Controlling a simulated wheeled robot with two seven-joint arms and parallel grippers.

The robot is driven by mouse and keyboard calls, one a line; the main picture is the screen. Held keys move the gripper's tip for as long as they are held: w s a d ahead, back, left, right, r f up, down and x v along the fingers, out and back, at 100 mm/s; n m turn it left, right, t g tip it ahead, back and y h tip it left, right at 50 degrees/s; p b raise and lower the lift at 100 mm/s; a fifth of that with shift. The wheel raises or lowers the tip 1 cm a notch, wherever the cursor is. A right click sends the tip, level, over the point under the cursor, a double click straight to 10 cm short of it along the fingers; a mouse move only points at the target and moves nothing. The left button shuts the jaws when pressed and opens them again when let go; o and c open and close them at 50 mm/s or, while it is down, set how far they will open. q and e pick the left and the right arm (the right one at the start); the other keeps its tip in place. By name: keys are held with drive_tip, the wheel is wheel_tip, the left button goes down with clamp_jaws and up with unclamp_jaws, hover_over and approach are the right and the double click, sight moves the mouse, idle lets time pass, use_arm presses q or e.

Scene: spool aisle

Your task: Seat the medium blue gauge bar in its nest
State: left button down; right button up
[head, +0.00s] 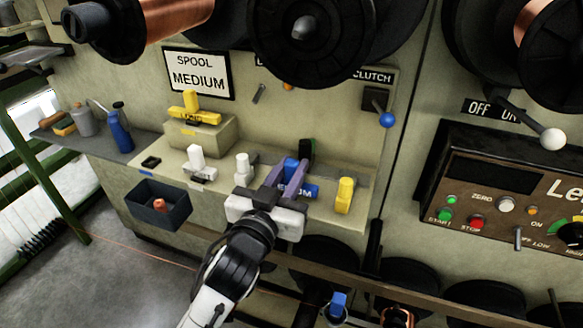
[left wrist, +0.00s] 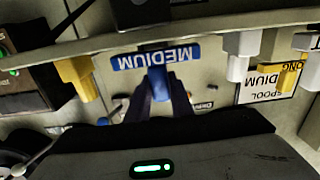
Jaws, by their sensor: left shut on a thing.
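My left gripper (head: 287,176) is shut on the upright grip of the blue gauge bar (head: 299,190), whose front reads MEDIUM. In the left wrist view the blue bar (left wrist: 155,54) appears upside down, its grip between the fingers of my left gripper (left wrist: 160,92). I cannot tell whether the bar touches the shelf. A beige block (head: 212,139) at the left of the shelf bears a yellow gauge bar (head: 184,110), which looks labelled LONG in the left wrist view (left wrist: 289,78). An empty nest is not clearly visible. My right gripper is not in view.
White pieces (head: 196,158) (head: 242,168) stand on the shelf left of my gripper; a yellow piece (head: 344,194) stands right. A dark bin (head: 160,205) holds a reddish item. A blue-knobbed clutch lever (head: 386,119) and large spools (head: 305,30) are behind and above.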

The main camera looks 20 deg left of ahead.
use_arm(q)
drive_tip(key=c, duration=1.5)
unclamp_jaws()
drive_tip(key=s, duration=1)
drive_tip(key=shift+s+a+b, duration=0.15)
drive_tip(key=shift+a+b, duration=0.05)
drive_tip(key=shift+b, duration=0.15)
